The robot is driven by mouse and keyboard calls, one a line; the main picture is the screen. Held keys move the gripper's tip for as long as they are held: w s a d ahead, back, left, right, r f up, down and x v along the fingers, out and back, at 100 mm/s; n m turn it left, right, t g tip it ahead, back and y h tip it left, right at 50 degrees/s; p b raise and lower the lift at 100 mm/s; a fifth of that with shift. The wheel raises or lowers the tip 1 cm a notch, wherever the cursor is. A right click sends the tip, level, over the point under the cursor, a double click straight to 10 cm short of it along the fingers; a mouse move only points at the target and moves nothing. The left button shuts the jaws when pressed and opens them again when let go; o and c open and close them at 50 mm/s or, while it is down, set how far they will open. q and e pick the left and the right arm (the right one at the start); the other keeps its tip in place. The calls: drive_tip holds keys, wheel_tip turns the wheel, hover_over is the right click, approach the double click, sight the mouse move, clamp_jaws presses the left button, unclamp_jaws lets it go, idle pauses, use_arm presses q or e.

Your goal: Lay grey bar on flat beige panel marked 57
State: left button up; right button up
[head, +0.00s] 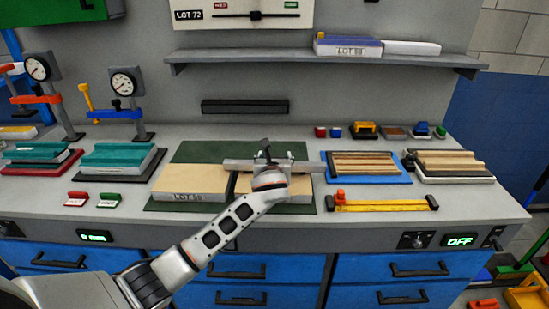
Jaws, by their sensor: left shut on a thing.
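A long grey bar (240,164) is held crosswise in my left gripper (270,158), which is shut on it. The bar is over the back part of the right flat beige panel (299,187), and its left end reaches toward the left beige panel (188,178). I cannot tell whether the bar touches a panel. Both panels are on a dark green mat (221,148). The left panel has a LOT label on its front edge with digits too small to read surely. My left arm covers the front of the right panel, so its mark is hidden. My right gripper is not in view.
Teal panel stacks (119,155) with clamp posts (133,103) stand at left. Slatted wooden panels (362,164) on a blue mat and a yellow rail tool (385,205) are at right. A shelf (300,55) hangs behind the bench.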

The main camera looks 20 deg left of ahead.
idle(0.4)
use_arm(q)
drive_tip(key=o, duration=2)
drive_tip(key=shift+f, duration=0.15)
drive_tip(key=shift+c, duration=0.2)
drive_tip(key=shift+s+r, duration=0.2)
drive_tip(key=shift+r, duration=0.15)
drive_tip(key=v, duration=1.1)
drive_tip(key=shift+s+r+p, duration=0.15)
drive_tip(key=shift+s+p, duration=0.15)
drive_tip(key=shift+p, duration=0.15)
drive_tip(key=shift+d, duration=0.1)
